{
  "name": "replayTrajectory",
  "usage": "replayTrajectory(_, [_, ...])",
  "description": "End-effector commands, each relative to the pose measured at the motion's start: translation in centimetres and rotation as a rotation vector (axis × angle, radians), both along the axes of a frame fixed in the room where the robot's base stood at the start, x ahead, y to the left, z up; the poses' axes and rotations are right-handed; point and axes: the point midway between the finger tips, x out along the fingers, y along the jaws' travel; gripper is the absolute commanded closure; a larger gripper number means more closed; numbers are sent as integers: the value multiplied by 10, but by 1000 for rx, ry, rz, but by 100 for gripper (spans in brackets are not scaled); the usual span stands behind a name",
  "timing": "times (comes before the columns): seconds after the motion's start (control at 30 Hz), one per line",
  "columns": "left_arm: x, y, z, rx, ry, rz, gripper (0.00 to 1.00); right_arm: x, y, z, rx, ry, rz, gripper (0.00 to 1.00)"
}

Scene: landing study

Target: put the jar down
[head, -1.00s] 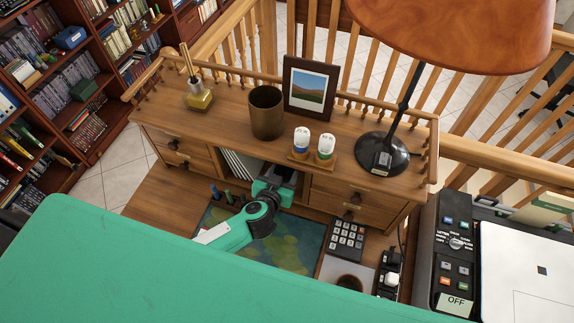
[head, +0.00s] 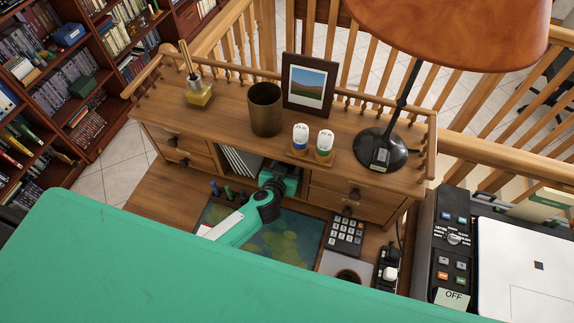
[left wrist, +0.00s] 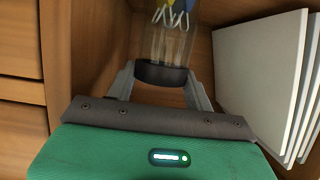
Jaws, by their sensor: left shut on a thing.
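The jar (left wrist: 168,44) is clear, with a dark band at the end nearest me and yellow, blue and white pieces showing inside it. My left gripper (left wrist: 162,82) is shut around it at the dark band. In the head view my left gripper (head: 279,178) reaches into the open middle compartment of the wooden desk hutch (head: 225,115). The jar and fingertips are hidden there. I cannot tell whether the jar touches the compartment's floor. My right gripper is not in view.
White folders (left wrist: 262,75) stand close beside the jar in the compartment. Drawers (head: 345,190) flank the opening. On the hutch top are a brown cup (head: 266,110), a picture frame (head: 309,87) and a lamp (head: 380,150). A keypad (head: 345,236) lies on the desk.

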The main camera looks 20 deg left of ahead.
Motion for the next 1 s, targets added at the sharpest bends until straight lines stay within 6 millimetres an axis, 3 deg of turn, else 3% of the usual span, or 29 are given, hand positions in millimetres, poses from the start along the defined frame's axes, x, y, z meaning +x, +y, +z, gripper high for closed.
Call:
replayTrajectory(0.13, [0,0,-1,1,-1,0,94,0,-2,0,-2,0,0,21])
replayTrajectory(0.17, [0,0,-3,1,0,0,46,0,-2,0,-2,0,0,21])
replayTrajectory(0.27, [0,0,-2,0,0,0,26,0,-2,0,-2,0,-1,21])
replayTrajectory(0.63, [-1,0,1,-1,-1,0,26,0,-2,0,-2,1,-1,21])
replayTrajectory(0.77, [-16,1,6,1,-1,-2,26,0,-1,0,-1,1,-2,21])
replayTrajectory(1.0, [-63,3,22,1,1,-1,26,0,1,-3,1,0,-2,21])
